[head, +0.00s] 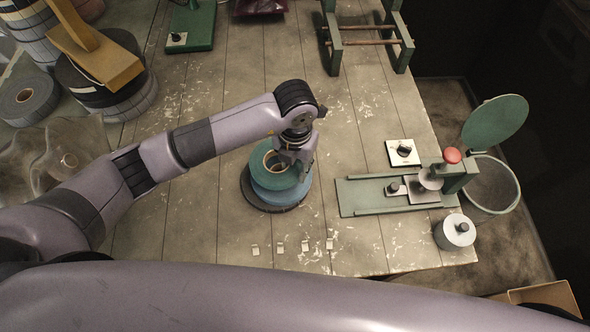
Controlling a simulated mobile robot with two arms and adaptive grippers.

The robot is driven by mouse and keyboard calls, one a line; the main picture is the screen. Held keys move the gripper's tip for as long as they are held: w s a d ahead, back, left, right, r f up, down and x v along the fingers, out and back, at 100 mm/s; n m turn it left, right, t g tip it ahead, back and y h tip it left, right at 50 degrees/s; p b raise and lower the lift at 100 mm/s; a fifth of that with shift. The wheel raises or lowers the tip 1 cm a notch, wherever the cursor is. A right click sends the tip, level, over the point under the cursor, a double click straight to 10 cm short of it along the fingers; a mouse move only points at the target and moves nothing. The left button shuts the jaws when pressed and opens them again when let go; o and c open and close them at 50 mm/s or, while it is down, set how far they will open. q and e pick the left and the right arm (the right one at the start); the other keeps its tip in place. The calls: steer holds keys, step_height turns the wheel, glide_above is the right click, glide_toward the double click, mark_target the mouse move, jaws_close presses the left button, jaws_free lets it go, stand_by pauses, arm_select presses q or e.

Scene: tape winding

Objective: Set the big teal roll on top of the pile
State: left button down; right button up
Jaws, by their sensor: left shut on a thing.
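The big teal roll (261,177) has a pale core and sits directly over a blue roll (276,198). Under the blue roll is a wider dark disc (252,199) on the table. My left gripper (295,164) points down at the right side of the teal roll and is shut on it. The gripper covers that side of the roll. I cannot tell whether the teal roll touches the blue one. My right gripper is not in view.
A green slide device with a red knob (451,156) stands to the right, beside a metal cylinder (456,232). Several small tabs (280,247) lie in front of the pile. Stacked rolls (140,97) stand at the left. The wooden table (225,80) is clear behind the pile.

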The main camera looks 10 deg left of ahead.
arm_select(q)
step_height(320, 180, down, 4)
steer(key=shift+f+p, duration=0.1)
steer(key=shift+p, duration=0.3)
steer(key=shift+f+b, duration=0.45)
steer(key=shift+b, duration=0.05)
steer(key=c, duration=1.2)
jaws_free()
steer(key=shift+r, duration=0.1)
